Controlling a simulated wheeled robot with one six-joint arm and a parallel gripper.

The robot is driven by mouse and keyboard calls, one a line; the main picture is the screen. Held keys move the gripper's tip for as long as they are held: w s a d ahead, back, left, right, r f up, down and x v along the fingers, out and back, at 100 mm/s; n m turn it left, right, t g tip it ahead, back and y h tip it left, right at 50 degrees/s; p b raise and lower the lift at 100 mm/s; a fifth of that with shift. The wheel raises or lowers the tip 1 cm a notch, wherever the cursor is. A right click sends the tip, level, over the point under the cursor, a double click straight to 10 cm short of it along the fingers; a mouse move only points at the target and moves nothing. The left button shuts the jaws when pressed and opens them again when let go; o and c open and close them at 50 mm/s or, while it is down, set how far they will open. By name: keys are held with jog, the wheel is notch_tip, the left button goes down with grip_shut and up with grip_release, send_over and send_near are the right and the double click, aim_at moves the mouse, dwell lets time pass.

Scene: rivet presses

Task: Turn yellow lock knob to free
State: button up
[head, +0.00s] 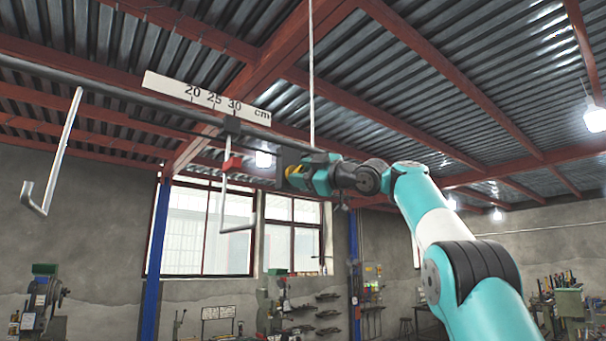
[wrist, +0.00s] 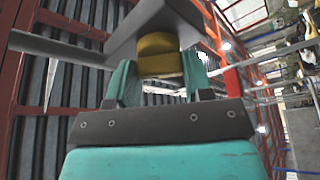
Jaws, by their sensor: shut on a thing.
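The yellow lock knob (wrist: 158,58) is a short round knob under a dark grey block (wrist: 135,22) in the wrist view. The two teal fingers of my gripper (wrist: 160,78) stand on either side of the knob and are shut on it. In the head view the yellow knob (head: 293,171) shows small at the end of my arm, beside the dark block (head: 287,155). My gripper (head: 303,171) partly covers it there. I cannot tell the knob's turn angle or any lock marks.
A dark horizontal bar (head: 120,92) carries a white scale (head: 206,99) marked 20, 25, 30 cm. Another hook rod (head: 62,155) hangs at far left. Open air lies below.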

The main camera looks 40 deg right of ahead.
jog(key=o, duration=0.9)
jog(key=shift+b+v, duration=3.5)
jog(key=shift+v, duration=5.25)
jog(key=shift+d, duration=0.1)
